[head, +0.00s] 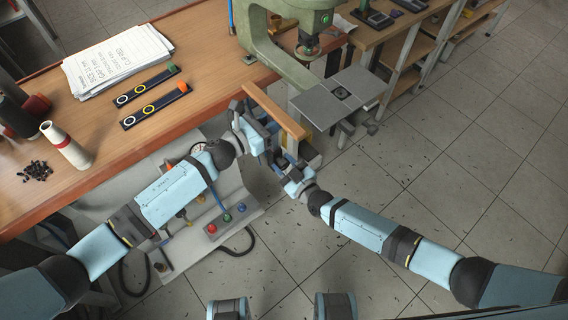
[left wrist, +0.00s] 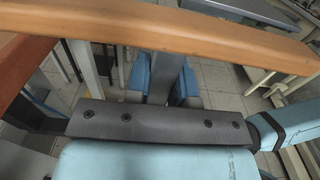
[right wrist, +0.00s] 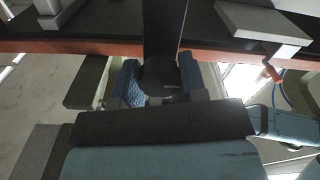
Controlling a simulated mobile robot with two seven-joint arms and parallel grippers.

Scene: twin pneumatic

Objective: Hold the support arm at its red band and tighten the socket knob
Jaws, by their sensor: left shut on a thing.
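The dark grey support arm (left wrist: 160,78) stands below a wooden bar (left wrist: 170,32) in the left wrist view. My left gripper (left wrist: 164,82) is shut on the support arm, with a blue finger on each side. The red band does not show. In the head view my left gripper (head: 266,132) is under the wooden bar (head: 275,111). In the right wrist view a round dark socket knob (right wrist: 160,86) sits at the end of a dark post. My right gripper (right wrist: 160,78) has its fingers apart on either side of the knob. In the head view my right gripper (head: 288,166) is close below the left one.
A wooden bench (head: 130,75) with papers (head: 118,58) and two dark strips fills the left. A green drill press (head: 270,55) with a grey table (head: 342,96) stands behind. A box with coloured buttons (head: 226,218) is below.

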